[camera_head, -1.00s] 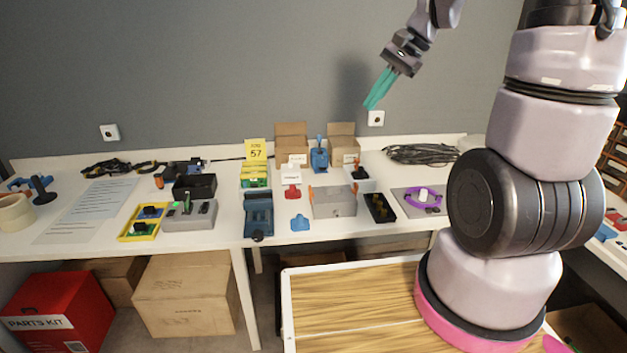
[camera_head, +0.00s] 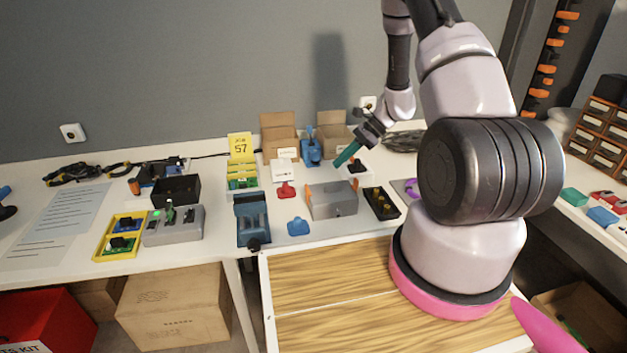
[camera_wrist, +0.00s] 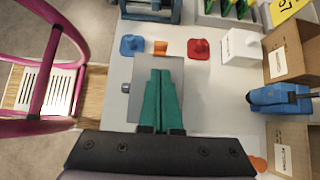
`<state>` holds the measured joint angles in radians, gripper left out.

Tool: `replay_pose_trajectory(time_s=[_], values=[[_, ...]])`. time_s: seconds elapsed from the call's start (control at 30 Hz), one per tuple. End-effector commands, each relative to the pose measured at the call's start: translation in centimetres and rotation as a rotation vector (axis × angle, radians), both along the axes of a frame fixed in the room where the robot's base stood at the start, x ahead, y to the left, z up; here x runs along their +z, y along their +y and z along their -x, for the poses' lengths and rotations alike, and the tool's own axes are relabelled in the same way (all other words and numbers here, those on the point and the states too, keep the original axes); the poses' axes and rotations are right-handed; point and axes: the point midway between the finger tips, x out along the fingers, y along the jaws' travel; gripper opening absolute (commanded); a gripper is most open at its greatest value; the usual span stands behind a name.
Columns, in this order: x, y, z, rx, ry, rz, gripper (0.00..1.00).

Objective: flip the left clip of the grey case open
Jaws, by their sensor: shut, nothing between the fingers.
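The grey case (camera_head: 333,203) sits on the white table, with an orange left clip (camera_head: 308,191) and an orange right clip (camera_head: 353,184) at its sides. In the wrist view the grey case (camera_wrist: 118,95) lies partly behind my fingers, with the left clip (camera_wrist: 160,47) beyond the fingertips. My gripper (camera_head: 339,161) has green fingers, shut and empty, pointing down and left above the back of the case. It also shows in the wrist view (camera_wrist: 161,74). The fingers look apart from the case.
A blue knob piece (camera_head: 298,227) and a red knob piece (camera_head: 286,190) lie left of the case. A black tray (camera_head: 381,203) stands close on its right. A blue device (camera_head: 311,148) and open cartons (camera_head: 279,137) stand behind.

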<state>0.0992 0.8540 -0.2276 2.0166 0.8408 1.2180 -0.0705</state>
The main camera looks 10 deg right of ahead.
Motion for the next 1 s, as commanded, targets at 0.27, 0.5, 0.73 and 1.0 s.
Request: replay_pose_trajectory(time_s=[0.27,0.5,0.73,1.0], values=[[-0.3,-0.1,0.0,-0.006,0.004,-0.002,0.0],[-0.9,0.6,0.0,-0.004,0.006,-0.003,0.0],[-3.6,3.4,0.1,-0.002,0.008,-0.002,0.0],[-6.6,6.3,0.1,-0.004,0.006,-0.002,0.0]])
